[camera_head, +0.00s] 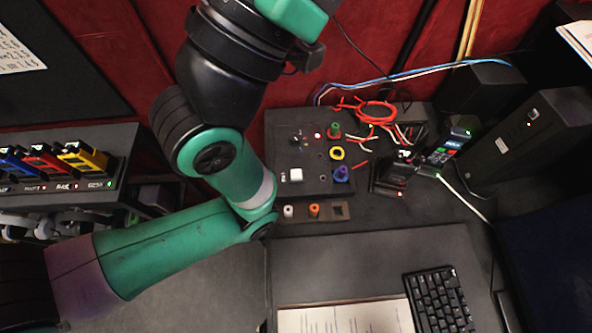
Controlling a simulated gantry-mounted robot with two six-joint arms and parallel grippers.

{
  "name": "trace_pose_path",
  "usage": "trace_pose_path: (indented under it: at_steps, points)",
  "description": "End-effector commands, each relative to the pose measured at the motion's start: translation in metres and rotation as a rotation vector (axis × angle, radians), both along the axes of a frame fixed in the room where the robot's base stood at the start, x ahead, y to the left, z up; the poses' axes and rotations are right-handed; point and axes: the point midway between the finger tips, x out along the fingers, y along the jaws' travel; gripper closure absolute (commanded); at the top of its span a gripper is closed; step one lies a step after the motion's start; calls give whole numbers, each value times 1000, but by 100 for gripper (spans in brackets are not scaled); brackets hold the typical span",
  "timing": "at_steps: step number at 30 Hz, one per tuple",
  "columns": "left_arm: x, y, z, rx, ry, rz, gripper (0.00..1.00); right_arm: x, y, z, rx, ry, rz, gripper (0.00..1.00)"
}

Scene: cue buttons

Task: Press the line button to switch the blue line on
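A dark control panel (283,158) lies on the desk right of my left arm. I cannot read which control is the line button or tell whether a blue line is on. My green and black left arm rises from the lower left, bends beside the panel and runs out at the top. Neither gripper shows in the frame, and nothing touches the panel's visible controls.
A strip with white (288,211) and orange (314,210) knobs lies just below the panel. Red cable (375,113) coils behind it. Handheld devices (447,147) and black boxes (531,140) stand right. A keyboard (440,302) and paper (345,317) lie in front. Coloured units (38,163) sit left.

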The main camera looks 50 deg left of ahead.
Motion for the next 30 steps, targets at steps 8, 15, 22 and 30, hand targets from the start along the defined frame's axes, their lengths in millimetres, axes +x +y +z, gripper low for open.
trace_pose_path:
  at_steps: [8,15,22,30]
  points:
    - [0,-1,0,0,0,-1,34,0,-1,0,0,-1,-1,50]
    - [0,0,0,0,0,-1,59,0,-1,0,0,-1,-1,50]
    - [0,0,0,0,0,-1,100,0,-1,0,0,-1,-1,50]
    - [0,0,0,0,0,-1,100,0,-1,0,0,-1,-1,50]
